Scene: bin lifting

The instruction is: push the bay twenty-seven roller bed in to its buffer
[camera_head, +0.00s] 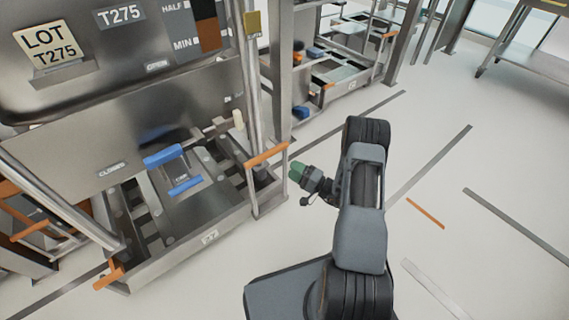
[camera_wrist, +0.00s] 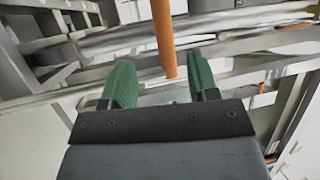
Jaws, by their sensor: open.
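The bay 27 roller bed (camera_head: 208,247) is a low grey metal frame with a "27" plate on its front, standing out under the big bin. It has an orange handle (camera_head: 109,276) at its front left and another orange handle (camera_head: 266,155) at its right. My gripper (camera_head: 295,171), with green fingers, is just right of the right handle. In the wrist view my gripper (camera_wrist: 162,82) is open and empty, and the end of an orange bar (camera_wrist: 164,38) shows between its fingers, with gaps on both sides. Whether anything touches is unclear.
The steel bin (camera_head: 130,75) marked T275 hangs above the bed. Blue-handled latch parts (camera_head: 165,155) sit inside the frame. Neighbouring bays stand at far left and behind. A steel post (camera_head: 279,85) rises behind the handle. White floor with grey strips is clear at right.

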